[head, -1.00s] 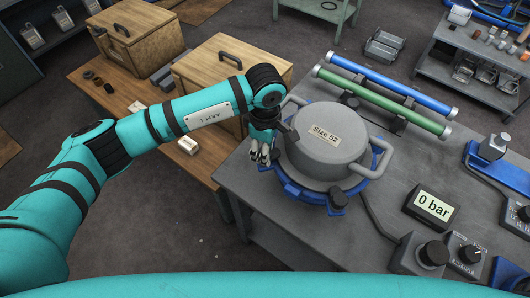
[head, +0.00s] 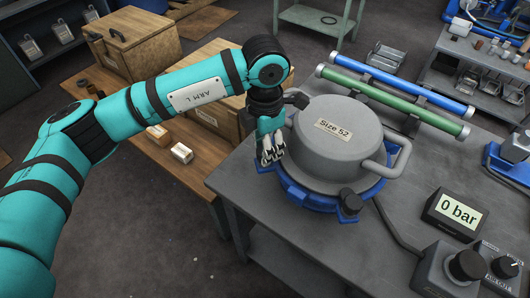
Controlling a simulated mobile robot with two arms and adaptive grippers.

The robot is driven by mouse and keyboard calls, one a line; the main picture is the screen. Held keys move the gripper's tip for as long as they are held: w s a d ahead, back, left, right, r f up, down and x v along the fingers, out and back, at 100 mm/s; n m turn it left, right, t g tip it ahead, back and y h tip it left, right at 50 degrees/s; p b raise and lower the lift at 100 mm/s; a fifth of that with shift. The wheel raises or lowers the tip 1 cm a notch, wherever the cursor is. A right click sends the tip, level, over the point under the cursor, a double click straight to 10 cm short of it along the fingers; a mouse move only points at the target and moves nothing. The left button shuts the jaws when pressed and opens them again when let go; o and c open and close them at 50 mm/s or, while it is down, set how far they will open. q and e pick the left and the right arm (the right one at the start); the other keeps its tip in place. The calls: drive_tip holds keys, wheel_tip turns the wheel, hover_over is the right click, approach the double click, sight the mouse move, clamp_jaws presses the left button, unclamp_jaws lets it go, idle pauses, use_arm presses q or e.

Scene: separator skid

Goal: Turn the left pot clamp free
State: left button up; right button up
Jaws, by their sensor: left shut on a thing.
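The grey pot (head: 335,155), labelled "Size 52", sits upright in a blue ring base (head: 310,198) on the metal bench. My left gripper (head: 271,156) points down at the pot's left side, by the rim of the base. It is shut on the left pot clamp, which its fingers and wrist mostly hide. I cannot tell how far the clamp is turned. Another clamp with a black knob (head: 350,202) shows at the pot's front right. My right gripper is out of view.
A blue tube (head: 400,82) and a green tube (head: 385,100) lie in a rack behind the pot. A "0 bar" display (head: 457,210) and black-knobbed control boxes (head: 465,266) stand to the right. Wooden crates (head: 135,35) stand at the left.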

use_arm(q)
drive_tip(key=shift+w+r+n+b, duration=0.1)
drive_tip(key=shift+n+b, duration=1.35)
drive_tip(key=shift+n, duration=0.75)
drive_tip(key=o, duration=1.1)
drive_tip(key=shift+o, duration=0.2)
wheel_tip(320, 180, up, 12)
